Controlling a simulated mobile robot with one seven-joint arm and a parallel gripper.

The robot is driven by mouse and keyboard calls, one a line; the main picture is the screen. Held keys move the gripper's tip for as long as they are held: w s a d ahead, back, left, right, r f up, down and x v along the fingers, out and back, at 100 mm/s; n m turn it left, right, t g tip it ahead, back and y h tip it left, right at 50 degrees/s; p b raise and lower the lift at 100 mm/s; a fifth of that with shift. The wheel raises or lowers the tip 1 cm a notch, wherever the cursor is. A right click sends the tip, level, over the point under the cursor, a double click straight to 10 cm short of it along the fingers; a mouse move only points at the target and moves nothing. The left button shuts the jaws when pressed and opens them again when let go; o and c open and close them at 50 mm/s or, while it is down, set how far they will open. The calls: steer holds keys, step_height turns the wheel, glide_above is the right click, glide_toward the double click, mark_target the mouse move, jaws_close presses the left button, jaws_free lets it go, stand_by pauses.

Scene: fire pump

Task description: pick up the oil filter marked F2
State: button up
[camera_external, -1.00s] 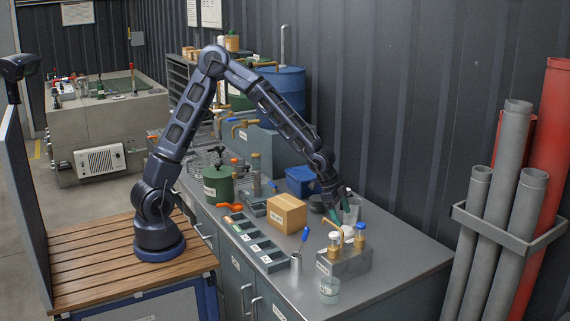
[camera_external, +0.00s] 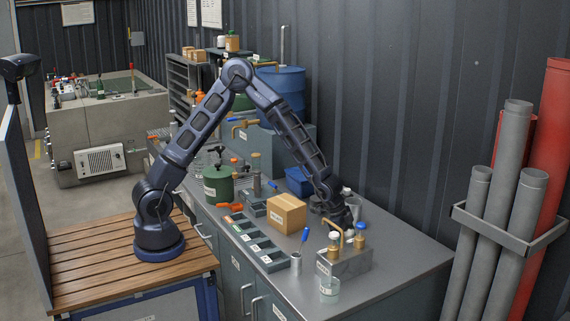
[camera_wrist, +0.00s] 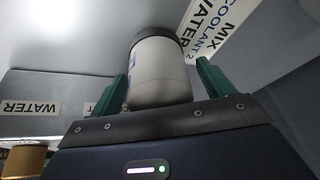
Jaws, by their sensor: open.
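In the wrist view a white cylinder (camera_wrist: 160,75) with a dark far end sits between the two green fingers of my gripper (camera_wrist: 164,88). The fingers are open, one on each side of it, and I cannot tell whether they touch it. A blue marking shows on its left side but is turned away, so I cannot read F2. In the external view my gripper (camera_external: 345,218) is low over the bench, behind the grey block with the brass fittings, and its fingertips are largely hidden there.
The grey block (camera_external: 343,262) with brass fittings stands just in front of my gripper. A cardboard box (camera_external: 287,214) and a blue bin (camera_external: 299,181) are to its left. The bench's right end (camera_external: 405,258) is clear.

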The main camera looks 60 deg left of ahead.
steer(key=shift+c, duration=0.4)
steer(key=c, duration=1.1)
